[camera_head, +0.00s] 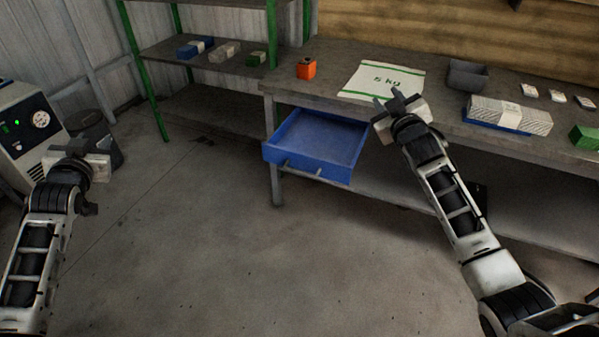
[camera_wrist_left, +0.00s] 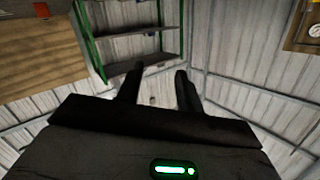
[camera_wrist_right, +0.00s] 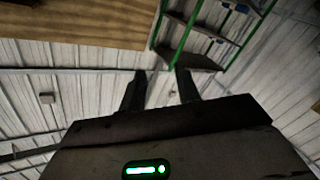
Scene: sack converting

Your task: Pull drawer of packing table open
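The blue drawer (camera_head: 315,140) of the packing table (camera_head: 330,86) stands pulled out from under the tabletop at its left end. Its inside shows and looks empty. A bar handle (camera_head: 298,170) runs along its front face. My right gripper (camera_head: 397,101) is right of the drawer, near the tabletop's front edge and the 5 kg sack, apart from the handle. In the right wrist view its fingers (camera_wrist_right: 160,92) are apart with nothing between them. My left gripper (camera_head: 78,150) is far left, away from the table. Its fingers (camera_wrist_left: 157,90) are apart and empty in the left wrist view.
On the tabletop are an orange box (camera_head: 306,68), a flat 5 kg sack (camera_head: 382,81), a grey bin (camera_head: 467,75) and a sack stack (camera_head: 508,115). A green-framed shelf (camera_head: 205,50) stands behind left. A machine (camera_head: 30,125) is at far left. The floor before the drawer is clear.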

